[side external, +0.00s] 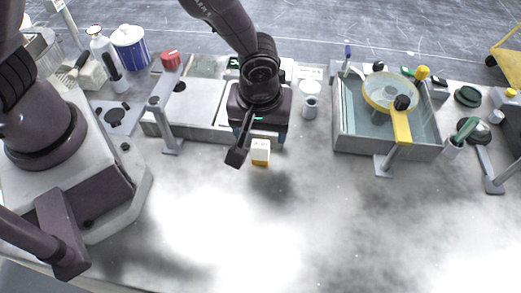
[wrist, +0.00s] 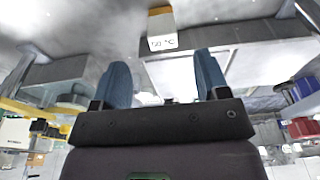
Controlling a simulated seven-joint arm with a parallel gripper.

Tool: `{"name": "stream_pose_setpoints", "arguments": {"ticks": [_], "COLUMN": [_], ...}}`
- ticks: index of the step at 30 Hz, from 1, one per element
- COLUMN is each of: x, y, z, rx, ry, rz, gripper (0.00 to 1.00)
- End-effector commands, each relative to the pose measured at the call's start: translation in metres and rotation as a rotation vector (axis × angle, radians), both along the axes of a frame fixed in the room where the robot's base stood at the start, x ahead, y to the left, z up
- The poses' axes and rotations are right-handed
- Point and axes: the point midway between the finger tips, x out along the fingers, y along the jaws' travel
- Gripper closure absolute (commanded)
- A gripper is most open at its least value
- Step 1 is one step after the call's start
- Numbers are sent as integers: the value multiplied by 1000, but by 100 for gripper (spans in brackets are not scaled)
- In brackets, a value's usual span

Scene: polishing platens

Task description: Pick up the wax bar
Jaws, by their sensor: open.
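A small block with a yellow end and a white face (side external: 261,151) lies on the grey bench just in front of my gripper (side external: 262,138). In the wrist view this block (wrist: 160,24) shows at the top, beyond the fingertips and roughly in line with the gap between them. Its white face carries a printed "°C" marking; I cannot tell for certain that it is the wax bar. My gripper (wrist: 161,68) has its two blue fingers apart with nothing between them. In the side view the wrist partly hides the fingers.
A grey slab station (side external: 190,130) stands behind and left of my gripper. A small grey cup (side external: 310,107) stands to its right. Further right is a water-filled basin (side external: 350,143) with a yellow-rimmed ring (side external: 409,122). The bench in front is clear.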

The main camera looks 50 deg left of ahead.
Motion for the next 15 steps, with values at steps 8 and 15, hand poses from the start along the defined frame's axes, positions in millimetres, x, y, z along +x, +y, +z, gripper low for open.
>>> {"name": "stream_pose_setpoints", "arguments": {"ticks": [8,15], "x": [4,8], "y": [4,13], "z": [-35,-61], "rx": [0,2], "ry": [2,4], "rz": [-1,1], "gripper": [32,32]}}
